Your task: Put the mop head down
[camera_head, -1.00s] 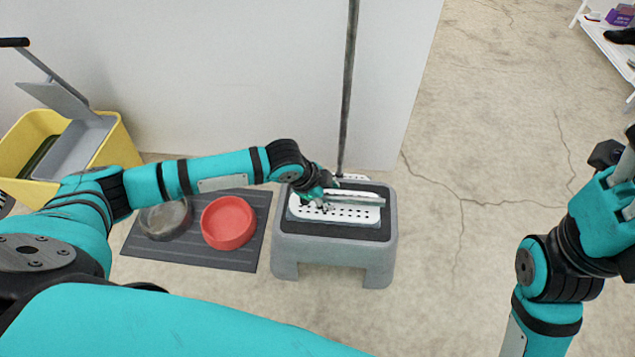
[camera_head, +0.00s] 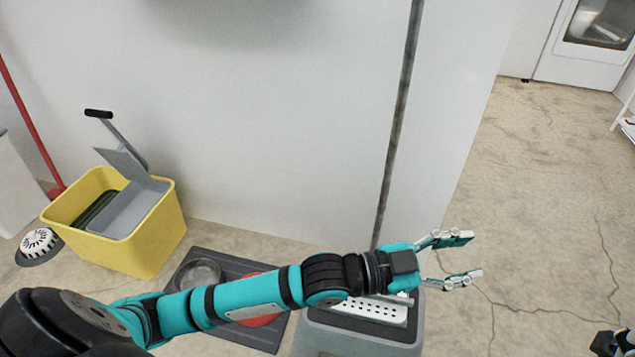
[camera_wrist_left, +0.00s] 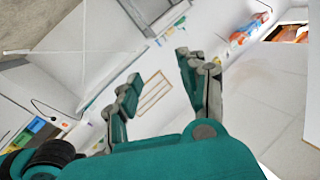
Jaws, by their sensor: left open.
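The mop head, a white plate with rows of holes (camera_head: 378,311), lies on top of a grey step stool (camera_head: 408,335) at bottom centre of the head view. My left forearm and wrist hide part of both. My left gripper (camera_head: 470,256) is open and empty, pointing right, up and to the right of the stool and apart from the plate. In the left wrist view its two fingers (camera_wrist_left: 158,66) are spread with nothing between them. Only a dark piece of my right arm shows at the lower right corner; its fingers are out of sight.
A dark pole (camera_head: 401,110) stands upright by the white wall behind the stool. A dark mat (camera_head: 240,335) with a red bowl (camera_head: 262,319) and a grey bowl (camera_head: 198,274) lies left. A yellow mop bucket (camera_head: 150,242) stands farther left. The floor at right is clear.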

